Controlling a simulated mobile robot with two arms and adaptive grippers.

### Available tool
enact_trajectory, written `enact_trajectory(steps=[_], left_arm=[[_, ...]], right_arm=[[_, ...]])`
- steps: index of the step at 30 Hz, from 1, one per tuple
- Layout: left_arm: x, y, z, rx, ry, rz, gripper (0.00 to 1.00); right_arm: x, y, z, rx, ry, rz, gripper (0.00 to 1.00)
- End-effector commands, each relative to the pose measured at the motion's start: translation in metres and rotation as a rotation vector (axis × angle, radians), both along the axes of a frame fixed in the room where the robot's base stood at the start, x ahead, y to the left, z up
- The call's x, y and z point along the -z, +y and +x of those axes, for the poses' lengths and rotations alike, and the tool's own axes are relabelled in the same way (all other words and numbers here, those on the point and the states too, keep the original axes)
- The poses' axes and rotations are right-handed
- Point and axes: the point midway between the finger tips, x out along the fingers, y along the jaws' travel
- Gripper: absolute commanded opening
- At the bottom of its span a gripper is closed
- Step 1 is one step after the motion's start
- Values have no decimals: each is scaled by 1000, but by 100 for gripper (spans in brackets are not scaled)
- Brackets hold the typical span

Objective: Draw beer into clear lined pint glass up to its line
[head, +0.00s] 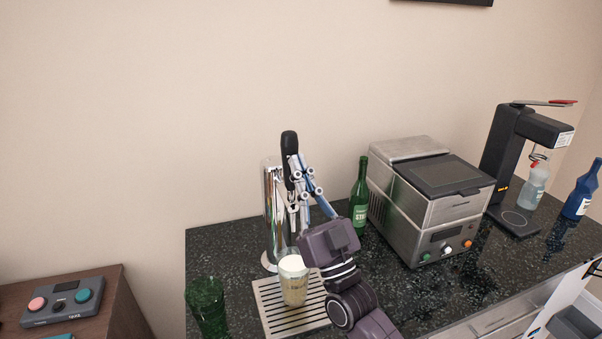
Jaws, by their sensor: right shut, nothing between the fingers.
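A chrome beer tap (271,215) stands at the back left of the dark speckled counter. Its black handle (289,146) rises above my right gripper. A clear pint glass (294,283) stands upright on the slatted drip tray (272,311), below the tap. It holds pale yellow liquid with a whitish foam layer at the top. Its line cannot be made out. My right gripper (293,180) is shut at the front of the tap, by the lower part of the handle. Whether it touches the handle is unclear. My arm hides part of the tray. My left gripper is not in view.
A green glass (207,306) stands left of the tray. A green bottle (359,198) and a steel machine (424,205) stand to the right. A black stand (502,155) with a clear bottle (534,187) and a blue bottle (580,192) are farther right. A button box (62,301) is at lower left.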

Motion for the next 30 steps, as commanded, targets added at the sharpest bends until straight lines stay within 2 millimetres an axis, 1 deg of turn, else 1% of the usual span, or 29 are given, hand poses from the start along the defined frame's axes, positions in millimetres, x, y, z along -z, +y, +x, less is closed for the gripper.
enact_trajectory(steps=[8, 21, 30], left_arm=[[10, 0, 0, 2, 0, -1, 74], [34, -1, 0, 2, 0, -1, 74], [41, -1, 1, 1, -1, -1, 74]], right_arm=[[-2, 3, 9, 0, -1, 0, 0], [-6, 12, 34, 1, -1, 0, 0], [-7, 14, 43, 0, 1, 0, 0]])
